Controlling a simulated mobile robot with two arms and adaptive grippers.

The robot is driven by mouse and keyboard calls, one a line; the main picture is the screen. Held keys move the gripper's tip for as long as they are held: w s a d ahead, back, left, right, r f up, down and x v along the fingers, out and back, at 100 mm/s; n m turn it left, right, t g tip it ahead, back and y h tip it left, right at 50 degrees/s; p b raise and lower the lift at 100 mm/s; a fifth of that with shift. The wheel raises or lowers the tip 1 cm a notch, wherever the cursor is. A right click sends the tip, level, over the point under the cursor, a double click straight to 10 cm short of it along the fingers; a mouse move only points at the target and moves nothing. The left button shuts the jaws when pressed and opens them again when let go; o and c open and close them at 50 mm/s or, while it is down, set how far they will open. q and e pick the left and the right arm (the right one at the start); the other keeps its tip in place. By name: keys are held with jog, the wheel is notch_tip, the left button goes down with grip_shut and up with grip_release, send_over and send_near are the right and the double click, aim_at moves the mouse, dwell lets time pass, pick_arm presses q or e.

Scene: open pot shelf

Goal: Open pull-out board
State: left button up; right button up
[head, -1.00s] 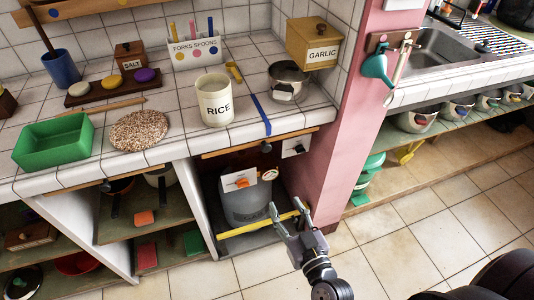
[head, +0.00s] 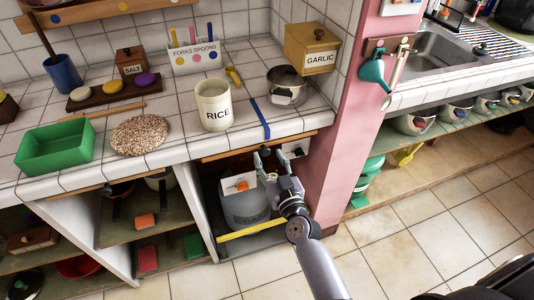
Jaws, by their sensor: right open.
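The pull-out board (head: 226,152) shows as a thin wooden front edge under the tiled counter, above the open bay with the grey bin. A small dark knob (head: 265,151) sits near its right end. The board looks pushed in, its edge about flush with the counter front. My right gripper (head: 271,160) is open, its fingers pointing up and away from me just below the knob. I cannot tell whether a finger touches the knob. My left gripper is not in view.
A grey bin (head: 245,209) with a yellow bar (head: 251,229) in front stands below the board. A pink pillar (head: 345,130) rises close to the right of my gripper. The rice canister (head: 213,103) and metal pot (head: 286,83) stand on the counter above. The tiled floor is clear.

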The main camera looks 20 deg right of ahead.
jog(key=shift+w, duration=1.25)
jog(key=shift+c, duration=0.2)
grip_shut()
